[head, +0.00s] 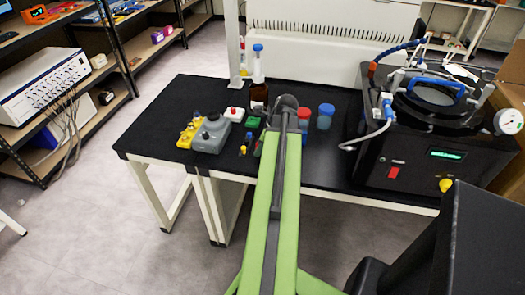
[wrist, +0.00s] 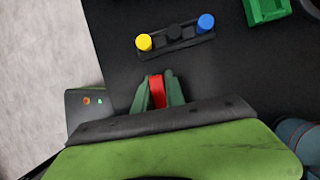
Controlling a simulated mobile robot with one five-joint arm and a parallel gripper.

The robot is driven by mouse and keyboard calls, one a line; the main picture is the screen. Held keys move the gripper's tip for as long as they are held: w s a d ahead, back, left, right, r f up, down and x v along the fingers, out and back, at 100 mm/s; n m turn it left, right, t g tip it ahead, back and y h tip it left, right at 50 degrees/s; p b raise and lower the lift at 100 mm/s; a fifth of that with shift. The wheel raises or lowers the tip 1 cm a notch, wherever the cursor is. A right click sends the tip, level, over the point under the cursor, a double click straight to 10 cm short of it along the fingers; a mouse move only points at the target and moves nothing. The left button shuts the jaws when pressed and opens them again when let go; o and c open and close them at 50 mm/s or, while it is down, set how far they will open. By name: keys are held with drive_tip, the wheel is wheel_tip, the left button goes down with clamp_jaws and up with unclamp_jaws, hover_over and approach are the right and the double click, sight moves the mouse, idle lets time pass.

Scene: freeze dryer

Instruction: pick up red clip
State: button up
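The red clip (wrist: 157,89) shows in the wrist view as a small red piece between the two dark green fingers of my gripper (wrist: 158,86). The fingers lie against it on both sides, with little or no gap. Its lower part is hidden by my gripper body. I cannot tell whether it rests on the black table or is just above it. In the head view my arm hides the gripper tips and the clip.
A small black rack (wrist: 175,37) with yellow, black and blue caps lies just beyond the fingers. A green box (wrist: 266,9) is farther right. The freeze dryer (head: 430,125) is right.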

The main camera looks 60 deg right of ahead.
clamp_jaws()
drive_tip(key=shift+r+p, duration=0.55)
wheel_tip(320, 180, up, 4)
drive_tip(key=p, duration=0.4)
drive_tip(key=s+d+r+p, duration=0.2)
drive_tip(key=d, duration=0.1)
drive_tip(key=s+d+r+p, duration=0.2)
drive_tip(key=s, duration=0.1)
drive_tip(key=s+d+r+p, duration=0.2)
drive_tip(key=d, duration=0.1)
drive_tip(key=shift+s+d, duration=0.35)
drive_tip(key=shift+s, duration=0.05)
drive_tip(key=w+a+r+p, duration=0.2)
drive_tip(key=a+r+p, duration=0.1)
drive_tip(key=r+p, duration=0.6)
drive_tip(key=w+a+r+p, duration=0.3)
drive_tip(key=r+p, duration=0.6)
drive_tip(key=w+a+r+n+p, duration=0.1)
drive_tip(key=w+a+r+p, duration=0.2)
drive_tip(key=r+p, duration=0.6)
